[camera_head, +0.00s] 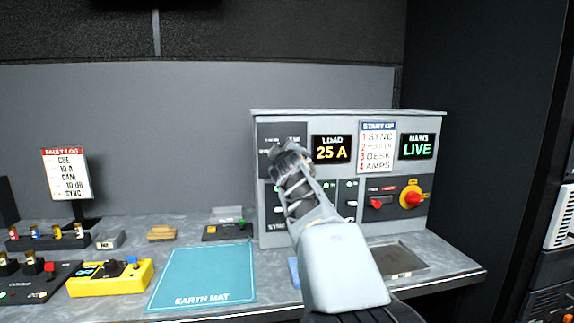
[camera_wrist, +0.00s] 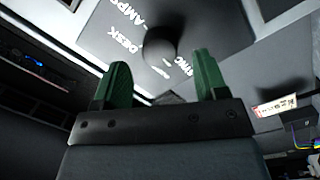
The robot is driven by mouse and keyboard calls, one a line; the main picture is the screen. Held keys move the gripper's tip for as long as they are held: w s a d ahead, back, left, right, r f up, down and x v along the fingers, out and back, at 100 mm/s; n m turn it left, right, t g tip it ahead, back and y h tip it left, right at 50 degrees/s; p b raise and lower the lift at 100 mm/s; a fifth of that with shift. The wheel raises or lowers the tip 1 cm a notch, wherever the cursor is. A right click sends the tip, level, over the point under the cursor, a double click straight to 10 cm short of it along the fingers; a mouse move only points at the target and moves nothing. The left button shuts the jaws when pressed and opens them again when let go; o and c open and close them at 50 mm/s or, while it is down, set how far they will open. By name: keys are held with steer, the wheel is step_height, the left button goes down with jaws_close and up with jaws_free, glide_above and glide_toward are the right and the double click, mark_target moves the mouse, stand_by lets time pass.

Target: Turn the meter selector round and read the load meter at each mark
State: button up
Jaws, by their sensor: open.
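The load meter (camera_head: 332,149) on the grey console reads 25 A in yellow digits. The meter selector (camera_wrist: 162,42) shows in the wrist view as a round black knob on a dark plate with white labels, among them AMPS, DESK and what looks like SYNC. In the head view my gripper and arm hide the selector. My gripper (camera_head: 290,156) is at the console's upper left panel, and it also shows in the wrist view (camera_wrist: 160,68). Its two green fingers are apart, with the knob between and beyond their tips. I cannot tell whether they touch it.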

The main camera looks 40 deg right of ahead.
steer(key=v, duration=1.1)
steer(key=s+a+f+m+g+y+p, duration=0.2)
steer(key=s+a+f+g+y+p, duration=0.2)
steer(key=s+a+f+g+p, duration=0.2)
steer(key=s+a+f+m+g+y+p, duration=0.3)
steer(key=s+a+f+g+y+p, duration=0.2)
steer(key=a+f+p, duration=0.6)
steer(key=s+a+p, duration=0.1)
steer(key=s+a, duration=0.1)
steer(key=a, duration=0.1)
steer(key=shift+g, duration=0.4)
steer(key=shift+s, duration=0.15)
stand_by(0.4)
